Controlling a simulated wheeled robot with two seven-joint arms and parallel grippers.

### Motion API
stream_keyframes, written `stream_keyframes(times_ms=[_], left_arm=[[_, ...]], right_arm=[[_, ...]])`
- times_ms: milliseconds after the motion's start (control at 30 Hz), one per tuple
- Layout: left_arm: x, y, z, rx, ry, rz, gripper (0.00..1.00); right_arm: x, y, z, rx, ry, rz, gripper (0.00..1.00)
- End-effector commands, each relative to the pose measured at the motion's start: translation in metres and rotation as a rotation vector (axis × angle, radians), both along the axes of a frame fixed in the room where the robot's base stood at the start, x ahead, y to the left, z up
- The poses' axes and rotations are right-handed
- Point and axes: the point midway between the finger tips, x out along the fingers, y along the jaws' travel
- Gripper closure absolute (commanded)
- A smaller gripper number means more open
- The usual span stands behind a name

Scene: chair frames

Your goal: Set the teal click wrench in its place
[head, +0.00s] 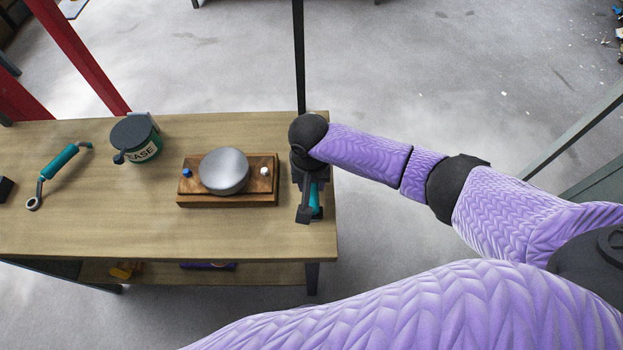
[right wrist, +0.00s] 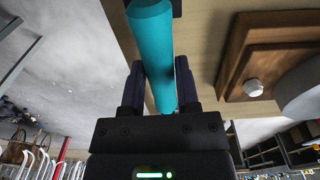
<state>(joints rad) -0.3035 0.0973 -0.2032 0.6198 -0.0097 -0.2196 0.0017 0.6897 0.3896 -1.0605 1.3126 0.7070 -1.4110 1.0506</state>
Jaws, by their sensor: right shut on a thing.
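My right gripper (head: 309,212) is at the right end of the workbench, pointing down, to the right of the wooden block. It is shut on the teal click wrench (head: 316,198), of which only a short teal part shows beside the fingers. In the right wrist view the wrench's round teal handle (right wrist: 154,40) runs between the two dark fingers (right wrist: 160,70). The wrench's head is hidden or out of view. I cannot tell whether the wrench touches the bench. My left gripper is not in view.
On the wooden bench (head: 120,220), a wooden block (head: 228,200) carries a silver dome (head: 224,171), a blue knob and a white knob. A green grease tin (head: 146,148) stands behind left. Another teal-handled tool (head: 59,162), with a ring end, lies far left. Bare bench lies between.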

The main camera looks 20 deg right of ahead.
Motion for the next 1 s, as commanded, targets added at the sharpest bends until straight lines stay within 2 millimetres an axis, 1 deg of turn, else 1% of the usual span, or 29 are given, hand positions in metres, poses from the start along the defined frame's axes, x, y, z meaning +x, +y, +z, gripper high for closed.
stream_keyframes(times_ms=[333,633,667,700,767,800,833,867,1000], left_arm=[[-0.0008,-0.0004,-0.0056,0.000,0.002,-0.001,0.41],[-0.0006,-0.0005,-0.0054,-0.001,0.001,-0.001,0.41],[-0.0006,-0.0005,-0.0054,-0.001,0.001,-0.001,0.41],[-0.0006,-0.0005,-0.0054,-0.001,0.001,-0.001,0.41],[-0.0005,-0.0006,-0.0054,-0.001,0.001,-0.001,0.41],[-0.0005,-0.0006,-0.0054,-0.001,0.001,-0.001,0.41],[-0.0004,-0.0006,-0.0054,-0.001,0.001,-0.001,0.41],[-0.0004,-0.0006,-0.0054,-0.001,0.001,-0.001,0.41],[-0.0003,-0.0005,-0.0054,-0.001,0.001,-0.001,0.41]], right_arm=[[0.0002,-0.0003,-0.0109,-0.001,-0.001,-0.001,1.00],[-0.0001,-0.0002,-0.0112,-0.001,0.000,0.000,1.00],[-0.0001,-0.0002,-0.0113,-0.001,0.000,0.000,0.58],[-0.0001,-0.0001,-0.0113,-0.001,0.000,0.000,0.49],[-0.0001,-0.0002,-0.0113,-0.001,0.000,0.000,0.37],[-0.0001,-0.0002,-0.0113,-0.001,0.000,0.000,0.28],[-0.0001,-0.0001,-0.0112,-0.001,0.000,0.000,0.22],[-0.0001,-0.0001,-0.0112,-0.001,0.000,0.000,0.19],[-0.0001,-0.0001,-0.0112,-0.001,0.000,0.000,0.19]])
